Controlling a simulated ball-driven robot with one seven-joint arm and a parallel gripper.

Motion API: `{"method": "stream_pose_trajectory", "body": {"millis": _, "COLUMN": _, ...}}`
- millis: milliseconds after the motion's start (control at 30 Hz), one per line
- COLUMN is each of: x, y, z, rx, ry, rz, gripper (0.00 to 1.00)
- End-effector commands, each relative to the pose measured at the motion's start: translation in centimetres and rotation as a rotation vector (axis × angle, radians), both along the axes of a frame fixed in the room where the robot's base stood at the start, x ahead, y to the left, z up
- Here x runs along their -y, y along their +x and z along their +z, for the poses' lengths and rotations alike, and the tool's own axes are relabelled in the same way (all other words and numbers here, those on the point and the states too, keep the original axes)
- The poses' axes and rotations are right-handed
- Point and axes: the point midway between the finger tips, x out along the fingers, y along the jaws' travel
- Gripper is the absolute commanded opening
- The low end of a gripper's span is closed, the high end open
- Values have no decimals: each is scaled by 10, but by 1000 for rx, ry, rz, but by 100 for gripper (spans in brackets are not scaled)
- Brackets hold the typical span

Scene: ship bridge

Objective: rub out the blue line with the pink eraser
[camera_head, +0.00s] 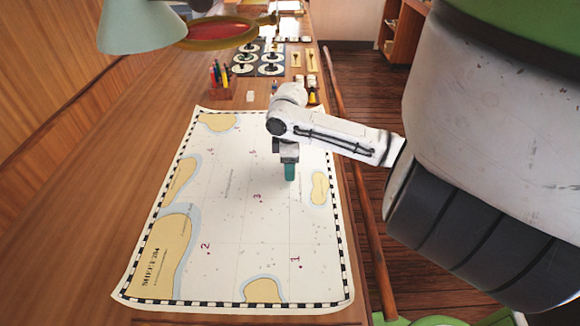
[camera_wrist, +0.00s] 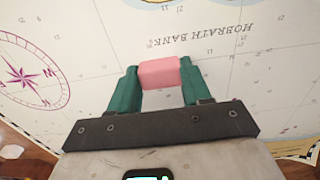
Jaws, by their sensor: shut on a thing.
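The pink eraser (camera_wrist: 160,73) is held between the two green fingers of my gripper (camera_head: 290,172) in the wrist view. My gripper is shut on it, over the white sea chart (camera_head: 225,240). In the head view the fingers point down at the upper right part of the chart, left of a small tan island, and hide the eraser. I cannot tell whether the eraser touches the paper. I cannot make out a drawn blue line in either view; only pale blue bands around the tan islands show.
A pen holder (camera_head: 220,93) and a small pale block (camera_head: 250,96) stand beyond the chart. A dark tray of round pieces (camera_head: 259,58) lies farther back. A lamp shade (camera_head: 140,28) and a red-glass magnifier (camera_head: 222,32) hang over the back left. A rail runs along the table's right edge.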

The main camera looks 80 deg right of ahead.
Motion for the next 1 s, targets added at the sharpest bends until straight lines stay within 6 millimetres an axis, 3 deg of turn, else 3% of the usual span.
{"method": "stream_pose_trajectory", "body": {"millis": 167, "x": 0, "y": -1, "z": 3, "rx": -1, "ry": 0, "rz": -2, "gripper": 24}}
{"method": "stream_pose_trajectory", "body": {"millis": 1000, "x": 0, "y": 0, "z": 55, "rx": 0, "ry": 0, "rz": 0, "gripper": 24}}
